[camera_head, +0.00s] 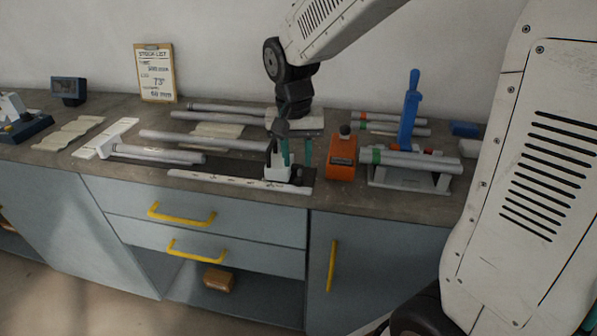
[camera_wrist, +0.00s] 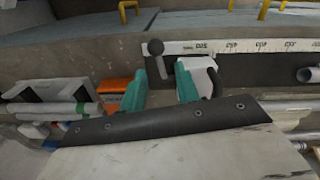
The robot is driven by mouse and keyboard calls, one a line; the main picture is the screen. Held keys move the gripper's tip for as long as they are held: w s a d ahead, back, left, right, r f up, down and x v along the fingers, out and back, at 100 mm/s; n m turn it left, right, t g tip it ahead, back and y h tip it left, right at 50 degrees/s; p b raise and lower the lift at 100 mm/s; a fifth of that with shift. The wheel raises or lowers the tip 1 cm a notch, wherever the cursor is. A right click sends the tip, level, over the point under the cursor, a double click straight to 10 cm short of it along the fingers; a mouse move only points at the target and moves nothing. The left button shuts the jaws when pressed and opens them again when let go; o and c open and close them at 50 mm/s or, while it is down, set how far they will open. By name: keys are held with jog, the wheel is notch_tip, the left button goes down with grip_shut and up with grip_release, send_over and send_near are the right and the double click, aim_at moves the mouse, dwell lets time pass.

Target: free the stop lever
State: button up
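The white stop block (camera_head: 278,173) sits at the ruled strip on the bench; it also shows in the wrist view (camera_wrist: 198,67). A dark lever with a ball knob (camera_wrist: 155,47) stands beside it in the wrist view, appearing in the gap between my fingers and beyond them. A dark curved handle (camera_wrist: 214,82) is on the block's other side. My gripper (camera_head: 296,152) is over the block, with teal fingers apart and nothing seen held between them; they also show in the wrist view (camera_wrist: 161,85). Contact between fingers and lever cannot be told.
An orange block (camera_head: 341,158) stands close right of my gripper. Further right are grey tubes on a stand (camera_head: 411,183) and an upright blue handle (camera_head: 410,110). Several tubes (camera_head: 160,154) lie left. The white ruler strip (camera_head: 215,180) runs along the front edge.

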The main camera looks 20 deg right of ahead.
aim_at(299, 172)
notch_tip(299, 172, down, 5)
jog(key=shift+d+r, duration=0.1)
jog(key=shift+d, duration=0.05)
jog(key=shift+c, duration=0.3)
grip_shut()
